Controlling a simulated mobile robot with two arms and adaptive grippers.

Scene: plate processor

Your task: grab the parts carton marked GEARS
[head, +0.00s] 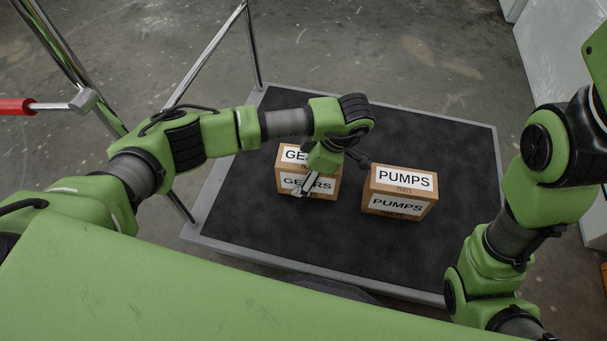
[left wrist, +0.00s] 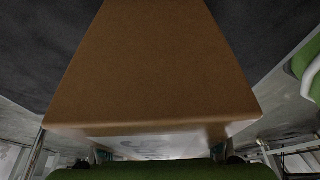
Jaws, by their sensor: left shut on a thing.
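The GEARS carton (head: 287,181) is a brown box with white labels on its top and front. It is at the middle of the black-topped platform, partly hidden by my left wrist and gripper. My left gripper (head: 300,190) comes down over it and is shut on it. In the left wrist view the brown carton (left wrist: 155,70) fills the middle, close to the camera. I cannot tell whether the carton rests on the platform or is slightly raised. My right gripper is not seen; only the right arm shows.
A PUMPS carton (head: 399,191) stands just right of the GEARS carton, with a narrow gap. The platform (head: 260,225) has a grey rim and is otherwise bare. Metal posts (head: 208,52) rise at its left side. A white cabinet (head: 558,50) stands at the upper right.

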